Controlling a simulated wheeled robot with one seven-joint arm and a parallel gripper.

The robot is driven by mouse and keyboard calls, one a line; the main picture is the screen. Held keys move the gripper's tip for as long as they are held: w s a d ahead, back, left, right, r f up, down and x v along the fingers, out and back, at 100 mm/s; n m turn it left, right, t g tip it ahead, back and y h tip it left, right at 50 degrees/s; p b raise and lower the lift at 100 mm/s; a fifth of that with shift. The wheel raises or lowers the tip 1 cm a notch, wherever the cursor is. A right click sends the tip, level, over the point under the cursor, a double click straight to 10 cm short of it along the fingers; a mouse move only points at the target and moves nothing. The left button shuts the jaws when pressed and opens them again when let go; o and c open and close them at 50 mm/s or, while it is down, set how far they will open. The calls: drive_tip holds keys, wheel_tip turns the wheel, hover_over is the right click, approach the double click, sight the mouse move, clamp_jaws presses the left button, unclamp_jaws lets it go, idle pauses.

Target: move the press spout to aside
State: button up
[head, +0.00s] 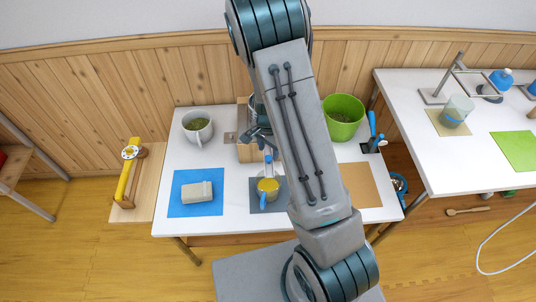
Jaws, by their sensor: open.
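A pale spout piece with a blue top (268,163), which looks like the press spout, stands over a cup of yellow content (267,186). The cup has a blue handle and sits on a dark grey mat (281,205) at the table's front middle. Behind it is a wooden stand (246,152); what stands on it is mostly hidden by my arm. My gripper (258,138) shows as small dark parts just behind and above the spout, partly covered by my arm. It is open, and I see nothing held. Whether it touches the spout I cannot tell.
A second table (470,147) stands to the right.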

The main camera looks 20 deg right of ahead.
sight(268, 157)
drive_tip(key=shift+f, duration=1.65)
clamp_jaws()
